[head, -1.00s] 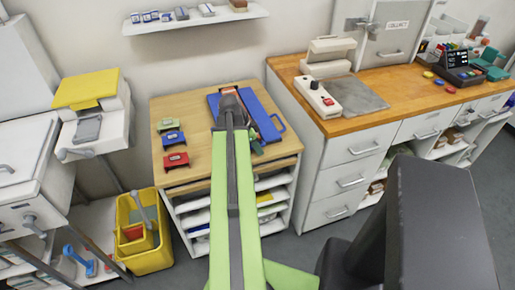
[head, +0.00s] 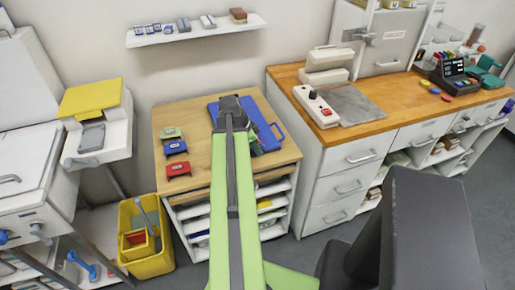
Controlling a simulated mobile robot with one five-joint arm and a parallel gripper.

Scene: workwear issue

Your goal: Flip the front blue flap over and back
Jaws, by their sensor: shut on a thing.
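A flat blue flap (head: 263,118) with a loop handle at its right end lies on the wooden top of the low cabinet. My gripper (head: 231,103) is over its left part, at the end of my green arm. The gripper is shut on the blue flap, though its body hides the fingertips and the exact grip. The gripper and arm also cover the flap's middle. A small dark, partly coloured thing (head: 257,149) shows beside the arm at the flap's front edge; I cannot tell what it is.
Small green (head: 171,133), blue (head: 175,148) and red (head: 178,169) pieces stand left on the wooden top (head: 200,180). A wooden counter (head: 385,118) with a white device (head: 316,105) is at the right. A yellow bin (head: 150,262) stands on the floor at left.

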